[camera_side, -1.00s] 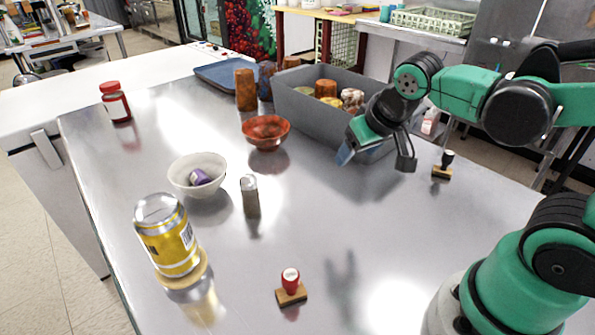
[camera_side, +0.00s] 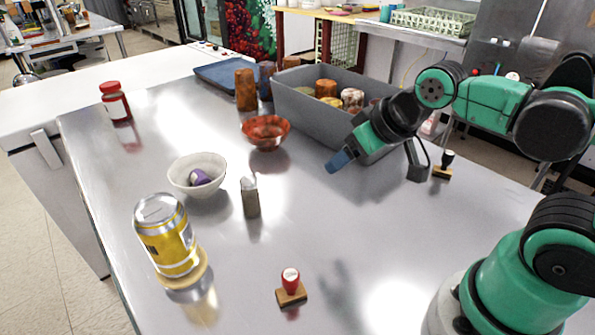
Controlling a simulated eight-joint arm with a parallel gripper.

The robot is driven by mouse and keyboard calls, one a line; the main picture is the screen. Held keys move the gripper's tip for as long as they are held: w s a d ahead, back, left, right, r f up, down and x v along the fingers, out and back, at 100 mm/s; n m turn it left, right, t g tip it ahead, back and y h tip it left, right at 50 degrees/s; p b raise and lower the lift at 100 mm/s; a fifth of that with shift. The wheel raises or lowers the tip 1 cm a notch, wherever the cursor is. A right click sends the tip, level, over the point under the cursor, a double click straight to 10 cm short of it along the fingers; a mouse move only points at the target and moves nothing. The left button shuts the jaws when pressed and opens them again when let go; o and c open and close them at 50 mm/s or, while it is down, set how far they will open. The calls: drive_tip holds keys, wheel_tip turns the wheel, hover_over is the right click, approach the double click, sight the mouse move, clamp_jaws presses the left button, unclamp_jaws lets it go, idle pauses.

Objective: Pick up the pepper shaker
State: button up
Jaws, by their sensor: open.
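The pepper shaker (camera_side: 250,199) is most likely the small upright cylinder with a grey body and a shiny top, standing on the metal table right of the white bowl. My gripper (camera_side: 338,162) is above the table, up and to the right of the shaker and clear of it. Its bluish fingertips point down and left. It is open, with nothing seen between the fingers, though the gap is hard to make out from this side.
A white bowl (camera_side: 181,172) holds a purple item. A yellow can (camera_side: 166,240) stands on a round wooden base. A red-handled stamp (camera_side: 291,289) is in front, a red bowl (camera_side: 262,133) behind. A grey bin (camera_side: 300,108) with several items is near my gripper. The table's middle is clear.

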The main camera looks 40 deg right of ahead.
drive_tip(key=shift+o, duration=1.4)
drive_tip(key=shift+r, duration=0.1)
